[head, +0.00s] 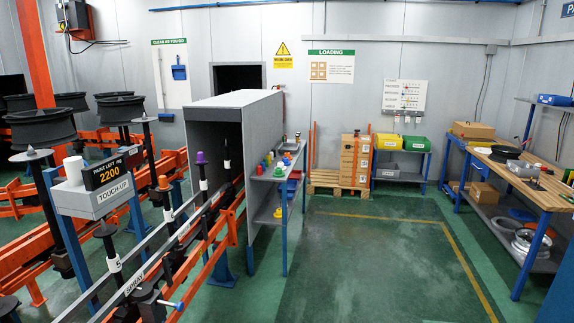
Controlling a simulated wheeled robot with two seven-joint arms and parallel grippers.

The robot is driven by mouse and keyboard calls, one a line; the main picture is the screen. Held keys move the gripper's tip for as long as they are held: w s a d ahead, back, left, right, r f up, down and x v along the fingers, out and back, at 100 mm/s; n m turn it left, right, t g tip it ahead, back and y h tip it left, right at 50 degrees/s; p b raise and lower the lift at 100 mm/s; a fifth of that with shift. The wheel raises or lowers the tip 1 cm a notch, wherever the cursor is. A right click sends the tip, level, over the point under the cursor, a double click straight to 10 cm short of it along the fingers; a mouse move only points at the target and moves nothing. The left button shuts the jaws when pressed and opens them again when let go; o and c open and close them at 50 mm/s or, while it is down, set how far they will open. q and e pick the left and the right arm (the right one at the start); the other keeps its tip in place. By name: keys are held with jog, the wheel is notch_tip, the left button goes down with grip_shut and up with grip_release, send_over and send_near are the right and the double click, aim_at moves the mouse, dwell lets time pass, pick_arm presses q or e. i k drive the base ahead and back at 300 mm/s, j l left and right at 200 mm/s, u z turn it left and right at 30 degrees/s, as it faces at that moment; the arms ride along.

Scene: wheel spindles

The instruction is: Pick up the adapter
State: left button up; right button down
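No single piece is clearly marked as the adapter. Small coloured pieces in red, yellow, green and blue, which may be adapters, stand on the upper shelf of a grey rack (270,178) beside the grey booth. A yellow piece (278,212) sits on its lower shelf. The front spindle (107,246) has a dark top. Neither of my grippers can be made out in the head view.
The grey booth (225,105) spans the orange spindle rail (225,240). Dark wheels (42,127) sit on spindles at the left, behind a touch-up sign box (92,195). A wooden workbench (535,192) stands at the right. The green floor (375,265) in the middle is clear.

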aim_at(285, 160)
jog(key=i+l+z, duration=0.25)
jog(key=i, duration=0.25)
jog(key=i+z, duration=0.2)
jog(key=i, duration=0.3)
jog(key=i+z, duration=0.1)
jog(key=i, duration=3.2)
